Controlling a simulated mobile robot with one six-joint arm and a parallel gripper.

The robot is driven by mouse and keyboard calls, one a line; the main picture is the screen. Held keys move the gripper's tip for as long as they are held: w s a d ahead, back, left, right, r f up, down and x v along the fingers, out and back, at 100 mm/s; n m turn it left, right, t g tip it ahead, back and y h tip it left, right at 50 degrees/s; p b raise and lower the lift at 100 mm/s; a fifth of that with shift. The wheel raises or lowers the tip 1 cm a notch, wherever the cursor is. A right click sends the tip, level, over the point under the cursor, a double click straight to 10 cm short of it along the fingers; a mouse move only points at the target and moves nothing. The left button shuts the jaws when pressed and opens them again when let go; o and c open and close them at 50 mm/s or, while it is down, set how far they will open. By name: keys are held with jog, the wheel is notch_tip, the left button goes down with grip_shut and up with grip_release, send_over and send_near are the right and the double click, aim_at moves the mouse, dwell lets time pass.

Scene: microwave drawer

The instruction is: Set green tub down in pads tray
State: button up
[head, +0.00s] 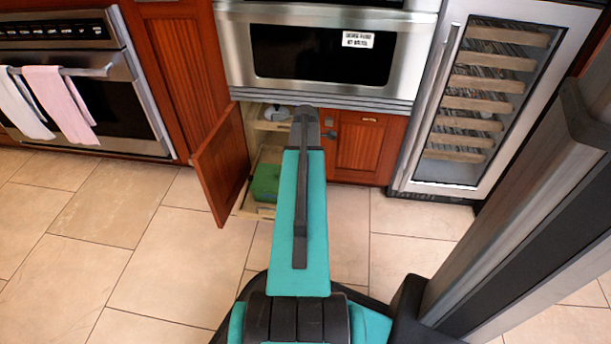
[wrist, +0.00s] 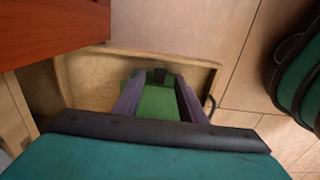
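The green tub (head: 265,182) sits in the lower pull-out tray (head: 247,208) of the open cabinet in the head view. In the wrist view the green tub (wrist: 157,100) lies directly below and between the fingers of my gripper (wrist: 159,78). The two purple-grey fingers are spread apart, and green shows a little outside the left fingertip. A small dark part shows between the fingertips. I see no clear contact between fingers and tub. My arm hides the gripper in the head view. I cannot make out any pads in the tray.
The open wooden cabinet door (head: 221,172) stands left of the trays and shows close by in the wrist view (wrist: 50,30). An upper shelf (head: 270,122) holds a grey item. The microwave (head: 325,50) is above. Tiled floor (head: 150,245) is free at the left.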

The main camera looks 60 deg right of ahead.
notch_tip(320, 180, up, 6)
jog(key=p, duration=0.2)
jog(key=shift+a+p, duration=0.1)
jog(key=shift+p, duration=0.25)
dwell(0.6)
jog(key=w+a+m+g+p, duration=0.1)
jog(key=w+a+p, duration=0.4)
jog(key=a, duration=0.5)
jog(key=w+a+y+p, duration=0.1)
jog(key=w+a+p, duration=0.2)
jog(key=a+p, duration=0.5)
jog(key=w+a+m+g+p, duration=0.1)
jog(key=w+a+p, duration=0.35)
jog(key=a, duration=0.65)
jog(key=s+a+r+g+p, duration=0.1)
jog(key=s+a+p, duration=0.3)
jog(key=a, duration=0.5)
jog(key=s+a+r+m+g+p, duration=0.1)
jog(key=s+a+r+p, duration=0.1)
jog(key=s+a+p, duration=0.3)
jog(key=s+a+r+g+h+p, duration=0.1)
jog(key=s+a+p, duration=0.3)
jog(key=a, duration=0.9)
jog(key=r+p, duration=0.1)
jog(key=p, duration=0.2)
jog(key=shift+s+a+r+m+p, duration=0.25)
jog(key=shift+r+m+p, duration=0.05)
